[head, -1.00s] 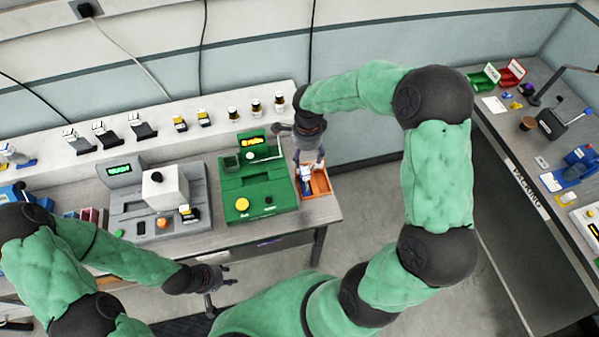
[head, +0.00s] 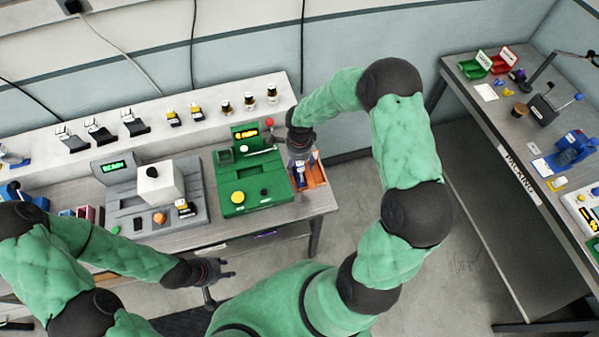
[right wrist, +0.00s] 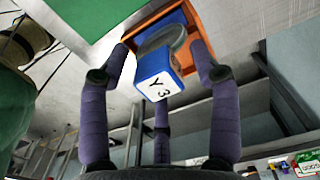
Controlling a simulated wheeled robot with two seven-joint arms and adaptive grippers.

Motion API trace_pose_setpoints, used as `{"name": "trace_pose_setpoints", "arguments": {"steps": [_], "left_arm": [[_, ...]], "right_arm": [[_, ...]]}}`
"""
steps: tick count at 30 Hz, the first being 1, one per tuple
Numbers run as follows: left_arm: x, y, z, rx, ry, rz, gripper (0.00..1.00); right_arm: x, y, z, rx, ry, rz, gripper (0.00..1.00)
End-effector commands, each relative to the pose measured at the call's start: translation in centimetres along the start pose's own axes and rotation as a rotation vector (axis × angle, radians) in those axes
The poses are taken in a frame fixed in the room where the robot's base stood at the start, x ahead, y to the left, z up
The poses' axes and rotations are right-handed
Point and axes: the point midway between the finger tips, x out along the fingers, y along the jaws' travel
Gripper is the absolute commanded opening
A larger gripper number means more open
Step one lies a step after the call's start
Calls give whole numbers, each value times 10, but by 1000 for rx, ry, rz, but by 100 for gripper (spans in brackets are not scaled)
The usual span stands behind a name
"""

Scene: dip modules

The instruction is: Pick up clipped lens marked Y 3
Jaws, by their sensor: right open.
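The clipped lens marked Y 3 (right wrist: 156,75) shows in the right wrist view as a blue block with a white "Y 3" label and a grey curved part behind it. It is at the orange tray (right wrist: 126,40), which also shows in the head view (head: 316,172). My right gripper (head: 301,165) is above the tray. In the right wrist view its purple fingers (right wrist: 160,78) are open around the lens, with no clear contact. In the head view the gripper hides part of the tray. My left gripper (head: 226,268) is in front of the bench; its jaw state is unclear.
The green machine (head: 250,185) stands just left of the tray. A grey machine with a white block (head: 160,182) is further left. Several small items line the back shelf. The packing bench (head: 515,150) is at the right, with open floor between the benches.

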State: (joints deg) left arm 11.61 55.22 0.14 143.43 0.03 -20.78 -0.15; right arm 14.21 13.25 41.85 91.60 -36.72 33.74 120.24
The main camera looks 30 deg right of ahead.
Motion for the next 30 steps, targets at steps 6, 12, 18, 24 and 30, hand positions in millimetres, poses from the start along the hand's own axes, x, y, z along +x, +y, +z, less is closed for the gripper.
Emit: {"name": "trace_pose_setpoints", "arguments": {"steps": [6, 12, 18, 24, 30], "left_arm": [[0, 0, 0, 0, 0, 0, 40], [0, 0, 0, 0, 0, 0, 40], [0, 0, 0, 0, 0, 0, 40], [0, 0, 0, 0, 0, 0, 40], [3, -1, 0, 0, 0, 0, 40]], "right_arm": [[0, 0, 0, 0, 0, 0, 57], [0, 0, 0, 0, 0, 0, 1], [0, 0, 0, 0, 0, 0, 0], [-2, 0, 0, 0, 0, -1, 0], [-15, -1, 0, 1, 0, -3, 0]]}}
